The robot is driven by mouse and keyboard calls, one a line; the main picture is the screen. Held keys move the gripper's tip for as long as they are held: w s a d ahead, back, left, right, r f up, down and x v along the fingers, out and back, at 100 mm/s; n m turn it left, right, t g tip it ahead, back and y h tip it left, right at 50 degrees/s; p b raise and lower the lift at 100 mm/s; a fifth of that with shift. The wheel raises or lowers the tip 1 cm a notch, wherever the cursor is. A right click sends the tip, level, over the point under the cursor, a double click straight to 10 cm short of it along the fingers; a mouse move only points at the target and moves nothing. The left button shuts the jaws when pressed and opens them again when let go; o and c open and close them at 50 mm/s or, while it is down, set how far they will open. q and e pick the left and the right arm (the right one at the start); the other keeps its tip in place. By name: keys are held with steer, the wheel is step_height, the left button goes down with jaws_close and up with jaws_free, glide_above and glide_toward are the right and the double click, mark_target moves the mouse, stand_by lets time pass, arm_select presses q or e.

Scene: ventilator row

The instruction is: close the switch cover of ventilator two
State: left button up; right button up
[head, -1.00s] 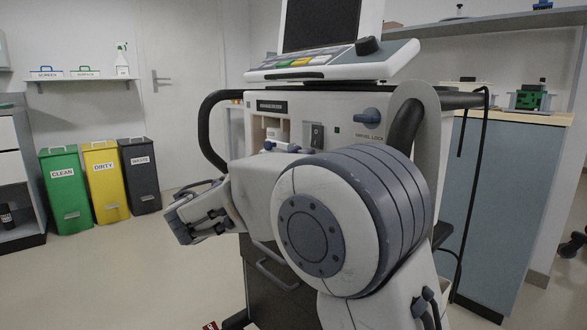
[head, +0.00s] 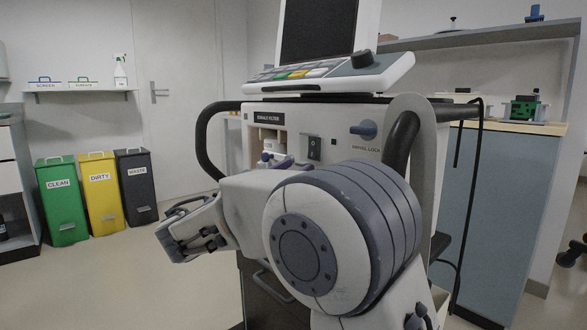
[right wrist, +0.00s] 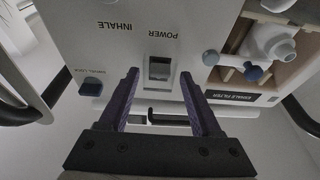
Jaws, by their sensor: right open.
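The ventilator (head: 340,113) stands ahead of me; no number shows on it. Its dark power switch (head: 314,148) sits in a grey plate on the front. In the right wrist view the front appears upside down, with the switch (right wrist: 159,68) under POWER. I cannot clearly make out the switch cover or its position. My right gripper (right wrist: 160,72) is open and empty, its purple fingers framing the switch in that view. In the head view my right arm hides most of the gripper; purple finger parts show left of the switch. My left gripper is not in view.
The swivel lock knob (head: 363,130) is right of the switch. A filter bay (head: 268,142) with white fittings is left of it. Black handles (head: 204,140) curve out at the sides. Green, yellow and dark bins (head: 100,192) stand by the door.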

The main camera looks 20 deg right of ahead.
steer(key=p+v, duration=0.2)
steer(key=v, duration=0.7)
steer(key=shift+s+a, duration=0.15)
steer(key=shift+a, duration=0.1)
